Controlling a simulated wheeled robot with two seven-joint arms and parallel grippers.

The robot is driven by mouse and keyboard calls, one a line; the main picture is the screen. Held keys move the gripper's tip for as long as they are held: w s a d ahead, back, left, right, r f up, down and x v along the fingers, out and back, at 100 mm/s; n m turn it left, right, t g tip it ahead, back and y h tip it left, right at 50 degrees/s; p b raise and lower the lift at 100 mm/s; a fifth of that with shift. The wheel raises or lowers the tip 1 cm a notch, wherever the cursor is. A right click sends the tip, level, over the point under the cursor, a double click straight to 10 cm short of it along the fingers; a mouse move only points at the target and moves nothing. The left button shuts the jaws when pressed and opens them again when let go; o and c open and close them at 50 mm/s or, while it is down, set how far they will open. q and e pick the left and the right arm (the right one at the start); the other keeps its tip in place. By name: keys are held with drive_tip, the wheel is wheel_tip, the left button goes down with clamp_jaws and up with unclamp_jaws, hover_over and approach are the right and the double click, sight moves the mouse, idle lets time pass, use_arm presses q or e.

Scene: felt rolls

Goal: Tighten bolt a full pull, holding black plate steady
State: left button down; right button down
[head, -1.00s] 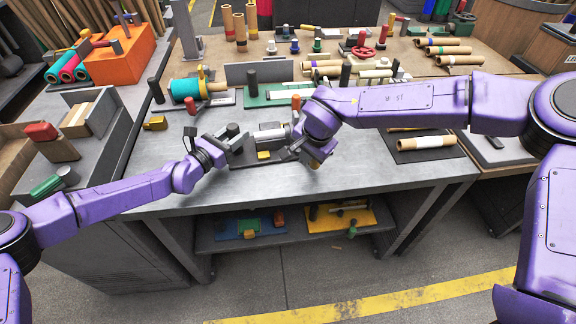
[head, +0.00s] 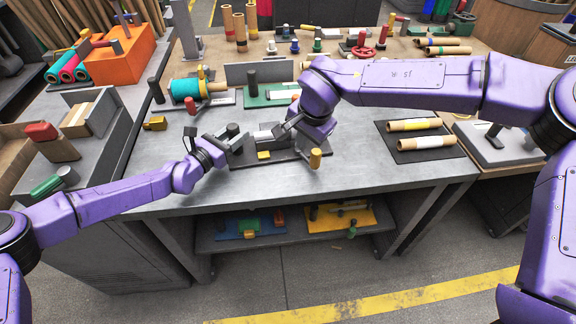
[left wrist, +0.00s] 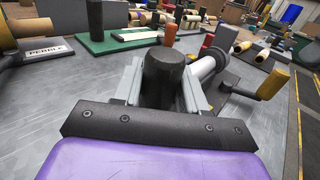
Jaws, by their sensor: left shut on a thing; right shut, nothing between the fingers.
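The black plate (head: 285,157) lies on the grey bench, with a light grey cylinder (head: 264,134) and a small yellow block (head: 263,155) on it. A yellow handle (head: 316,158) stands at its right end; it also shows on a stem in the left wrist view (left wrist: 272,82). My left gripper (head: 232,138) is shut on a black post (left wrist: 163,75) at the plate's left end. My right gripper (head: 285,128) is shut and empty, above the right part of the plate. The bolt itself cannot be made out; my right wrist hides part of the fixture.
A green plate (head: 255,100) and a turquoise roll (head: 184,89) stand behind. A dark mat (head: 440,155) with tan and white rolls lies to the right. A yellow piece (head: 155,123) sits at left. The bench front is clear.

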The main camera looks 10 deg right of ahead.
sight(228, 130)
use_arm(q)
drive_tip(key=shift+f, duration=0.1)
unclamp_jaws()
idle(0.3)
idle(0.4)
drive_tip(key=shift+r+p, duration=1.1)
drive_tip(key=shift+r, duration=0.5)
